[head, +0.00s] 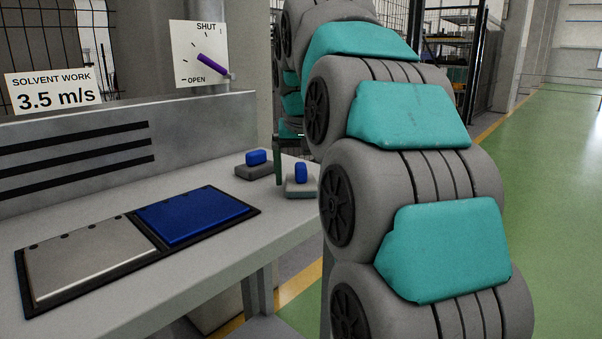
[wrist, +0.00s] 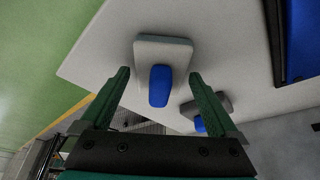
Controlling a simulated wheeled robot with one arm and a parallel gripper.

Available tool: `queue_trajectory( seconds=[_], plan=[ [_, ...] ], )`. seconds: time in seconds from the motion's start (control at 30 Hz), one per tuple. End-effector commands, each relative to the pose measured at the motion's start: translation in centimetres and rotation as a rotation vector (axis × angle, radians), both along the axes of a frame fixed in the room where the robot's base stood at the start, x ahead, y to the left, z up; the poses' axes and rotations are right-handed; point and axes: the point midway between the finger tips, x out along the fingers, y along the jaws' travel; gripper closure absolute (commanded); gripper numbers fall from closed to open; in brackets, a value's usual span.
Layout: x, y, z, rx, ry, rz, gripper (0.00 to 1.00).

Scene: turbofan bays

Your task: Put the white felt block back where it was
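The white felt block (head: 301,193), a pale pad with a blue grip on top, sits on the bench near its right end. It also shows in the wrist view (wrist: 162,46), with its blue grip (wrist: 159,86) toward me. My gripper (wrist: 160,76) has two green fingers spread wide and is open, with nothing clasped. In the wrist view the blue grip appears between the fingers, with gaps on both sides. In the head view one green finger (head: 279,166) shows beside the blocks; the other is mostly hidden by my arm.
A darker grey block (head: 254,171) with a blue grip stands close by, behind and left of the pale one. A black tray (head: 152,239) holds a bare metal plate (head: 90,258) and a blue plate (head: 192,215). A dial (head: 198,55) marked SHUT and OPEN stands behind.

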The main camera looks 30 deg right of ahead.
Motion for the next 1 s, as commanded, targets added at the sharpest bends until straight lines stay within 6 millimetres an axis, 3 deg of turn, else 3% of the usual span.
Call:
queue_trajectory(
  seconds=[0.27,0.47,0.93,1.0],
  plan=[
    [0.0,0.0,0.1,0.0,0.0,0.0,0.0],
    [-0.3,0.2,1.2,0.0,0.001,0.0,0.0],
    [-2.5,1.2,7.3,-0.001,-0.003,0.0,0.0],
    [-3.1,1.4,9.2,-0.001,-0.003,0.0,0.0]
  ],
)
